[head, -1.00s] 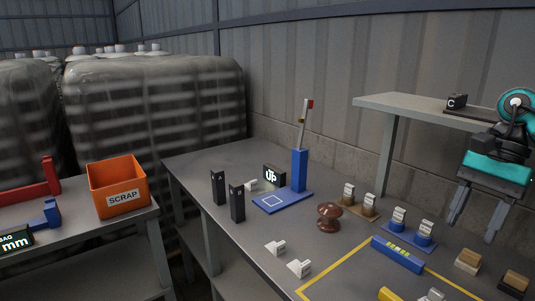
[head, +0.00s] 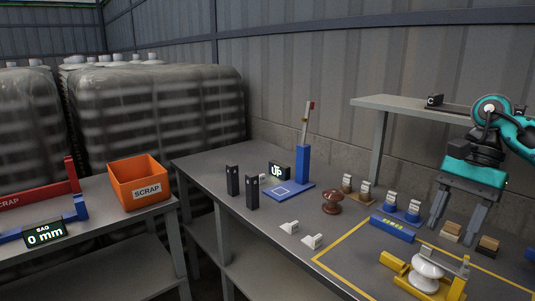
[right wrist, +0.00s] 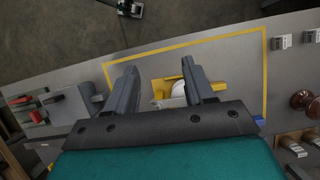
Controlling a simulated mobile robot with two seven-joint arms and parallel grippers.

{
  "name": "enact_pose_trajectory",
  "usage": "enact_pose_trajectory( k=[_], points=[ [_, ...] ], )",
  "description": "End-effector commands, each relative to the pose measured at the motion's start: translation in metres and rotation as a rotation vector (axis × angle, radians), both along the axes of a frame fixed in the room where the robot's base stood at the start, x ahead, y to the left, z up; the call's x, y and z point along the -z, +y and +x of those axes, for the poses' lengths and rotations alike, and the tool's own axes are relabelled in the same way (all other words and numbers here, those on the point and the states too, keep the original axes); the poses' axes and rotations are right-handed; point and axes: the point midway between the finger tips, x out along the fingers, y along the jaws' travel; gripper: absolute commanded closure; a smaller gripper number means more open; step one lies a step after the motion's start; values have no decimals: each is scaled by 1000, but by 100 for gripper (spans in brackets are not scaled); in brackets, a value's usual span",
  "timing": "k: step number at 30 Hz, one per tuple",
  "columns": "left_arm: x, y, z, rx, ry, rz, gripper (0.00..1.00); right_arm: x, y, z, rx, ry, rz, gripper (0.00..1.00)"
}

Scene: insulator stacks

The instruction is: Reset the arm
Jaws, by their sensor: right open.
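My right gripper (head: 455,219) hangs open and empty above the right part of the long grey table (head: 215,160), with its fingers pointing down. In the right wrist view its two fingers (right wrist: 163,95) are spread apart. Between and beyond them, below, shows a yellow cradle (right wrist: 189,75) with a white insulator (right wrist: 178,90) in it. In the head view the yellow cradle (head: 396,265) holds the white insulator (head: 427,272) inside a yellow taped outline. My left gripper does not show.
A brown insulator (head: 332,202), a blue stand (head: 302,167) with an UP sign (head: 278,171), black posts (head: 252,193) and white pieces (head: 312,241) stand on the table.

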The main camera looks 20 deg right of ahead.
Motion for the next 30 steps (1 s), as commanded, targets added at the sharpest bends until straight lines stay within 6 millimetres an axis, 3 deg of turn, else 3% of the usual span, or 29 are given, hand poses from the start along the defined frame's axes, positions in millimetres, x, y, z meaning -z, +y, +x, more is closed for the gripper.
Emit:
enact_pose_trajectory(
  k=[1,3,5,9,15,18,22,25,27,28,30],
  points=[
    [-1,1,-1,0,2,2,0,14,25,9,9,7,67,47],
    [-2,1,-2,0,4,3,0,28,56,19,46,13,161,47],
    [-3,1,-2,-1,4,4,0,38,85,26,87,29,252,47],
    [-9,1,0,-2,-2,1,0,58,161,36,237,128,520,47],
    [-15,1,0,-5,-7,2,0,63,260,44,631,486,998,47],
    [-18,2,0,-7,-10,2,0,63,285,51,892,758,1220,47],
    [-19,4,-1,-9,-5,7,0,81,290,62,1267,1179,1457,47],
    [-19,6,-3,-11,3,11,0,114,280,64,1577,1546,1593,47],
    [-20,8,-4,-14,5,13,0,146,269,57,1801,1818,1663,47],
    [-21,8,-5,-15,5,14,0,162,265,51,-1835,-1875,-1628,47],
    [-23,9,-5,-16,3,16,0,201,255,31,-1670,-1745,-1353,47]
  ],
)
